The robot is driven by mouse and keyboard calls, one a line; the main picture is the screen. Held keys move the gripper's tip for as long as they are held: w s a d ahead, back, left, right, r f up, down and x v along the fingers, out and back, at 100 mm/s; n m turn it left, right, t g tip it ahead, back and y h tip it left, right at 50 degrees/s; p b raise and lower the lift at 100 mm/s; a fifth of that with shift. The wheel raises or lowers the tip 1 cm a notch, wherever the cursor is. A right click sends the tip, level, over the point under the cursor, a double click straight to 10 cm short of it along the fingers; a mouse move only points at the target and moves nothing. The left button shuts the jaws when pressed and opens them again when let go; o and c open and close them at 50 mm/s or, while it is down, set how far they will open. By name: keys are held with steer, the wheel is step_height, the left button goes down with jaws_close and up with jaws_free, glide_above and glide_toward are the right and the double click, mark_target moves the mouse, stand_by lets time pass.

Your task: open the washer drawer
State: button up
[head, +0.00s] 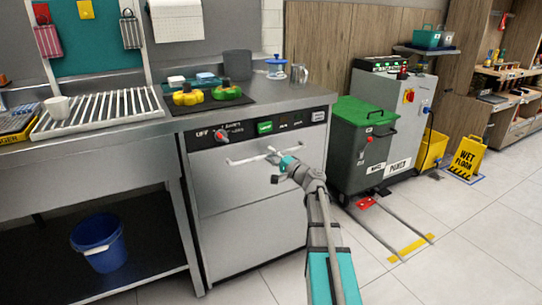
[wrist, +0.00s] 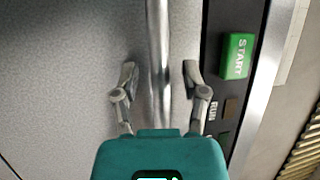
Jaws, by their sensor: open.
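The washer drawer (head: 215,185) is a grey steel front under the counter, and it looks shut. A light bar handle (head: 243,160) runs across its upper part, below the control panel. My gripper (head: 274,157) is at the right half of this handle in the head view. In the wrist view the bar (wrist: 158,40) runs up between the two fingers of my open gripper (wrist: 159,74). There is a gap on each side of the bar. Part of the handle is hidden behind my gripper in the head view.
The control panel (head: 240,131) has a red knob and a green START button (wrist: 237,55) close to my right finger. A green-lidded bin (head: 362,143) stands to the right. A blue bucket (head: 98,242) sits under the left counter. Floor in front of the washer is clear.

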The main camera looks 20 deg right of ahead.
jaws_close()
stand_by(0.3)
steer(key=shift+s, duration=0.1)
